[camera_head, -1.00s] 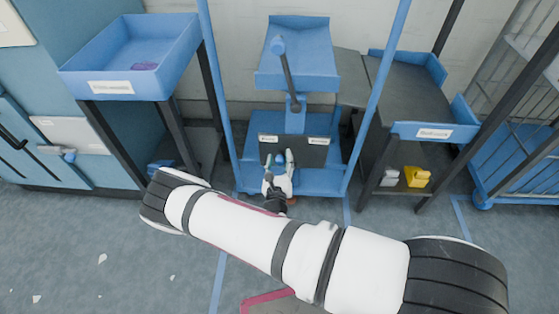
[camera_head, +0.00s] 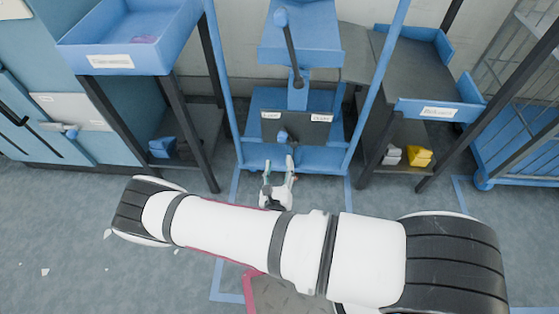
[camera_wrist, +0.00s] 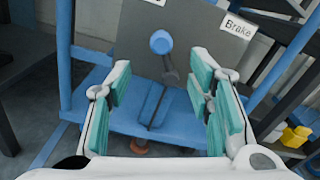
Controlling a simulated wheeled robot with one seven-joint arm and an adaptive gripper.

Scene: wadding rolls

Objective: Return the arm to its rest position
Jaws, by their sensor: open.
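My gripper (camera_head: 277,172) is open and empty, in front of the blue machine (camera_head: 300,155) at the middle of the head view. My white arm lies across the lower part of that view. In the wrist view, my gripper's two teal-padded fingers (camera_wrist: 168,97) stand wide apart. Between and beyond them a blue-knobbed lever (camera_wrist: 161,42) rises in front of a dark panel (camera_wrist: 192,35) with a label reading "Brake". The lever's knob (camera_head: 282,135) also shows in the head view, apart from the fingers.
A blue tray (camera_head: 110,62) on dark legs stands at left, holding a small purple item. A dark table with a blue-edged tray (camera_head: 440,107) stands at right, with a yellow bin (camera_head: 419,156) below. A blue mesh cage (camera_head: 520,145) is far right. Open floor (camera_head: 60,220) lies at left.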

